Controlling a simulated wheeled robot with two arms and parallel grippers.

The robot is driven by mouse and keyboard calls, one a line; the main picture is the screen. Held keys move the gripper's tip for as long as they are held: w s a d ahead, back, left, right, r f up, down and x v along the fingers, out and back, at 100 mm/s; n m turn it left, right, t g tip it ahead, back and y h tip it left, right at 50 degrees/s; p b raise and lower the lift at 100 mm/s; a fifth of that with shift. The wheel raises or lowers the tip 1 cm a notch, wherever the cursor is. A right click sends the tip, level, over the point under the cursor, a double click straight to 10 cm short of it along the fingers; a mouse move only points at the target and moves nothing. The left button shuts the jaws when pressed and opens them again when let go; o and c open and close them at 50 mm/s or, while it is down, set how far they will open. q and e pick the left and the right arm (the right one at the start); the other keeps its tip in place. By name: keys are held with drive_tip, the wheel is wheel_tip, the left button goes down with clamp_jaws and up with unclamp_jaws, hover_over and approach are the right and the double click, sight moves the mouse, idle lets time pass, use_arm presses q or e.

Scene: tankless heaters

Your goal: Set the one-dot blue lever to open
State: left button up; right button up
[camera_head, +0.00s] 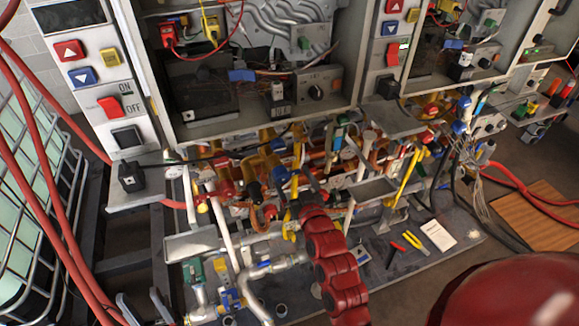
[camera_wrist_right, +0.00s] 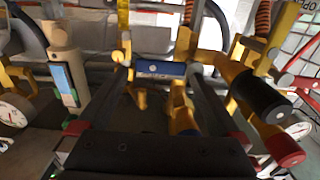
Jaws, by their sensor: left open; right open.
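A blue lever (camera_wrist_right: 158,69) with a small pale mark lies across the middle of the right wrist view; it looks like the one-dot lever, but the dots are hard to count. My right gripper (camera_wrist_right: 159,80) is open, its dark fingers on either side of the lever. I cannot tell whether they touch it. In the head view my right gripper (camera_head: 297,187) is among the pipes below the middle heater, at the end of my red arm, which hides part of them. My left gripper (camera_head: 143,308) is open and empty at the lower left.
Yellow pipe fittings (camera_wrist_right: 183,118) and a black-and-red valve part (camera_wrist_right: 262,97) crowd close around my right gripper. White pipes (camera_head: 222,225) stand left of it. A grey board (camera_head: 400,275) below holds pliers (camera_head: 413,240) and a white card (camera_head: 437,235).

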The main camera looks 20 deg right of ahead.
drive_tip(key=shift+w+p, duration=0.35)
drive_tip(key=shift+w, duration=0.95)
drive_tip(key=shift+f, duration=0.1)
clamp_jaws()
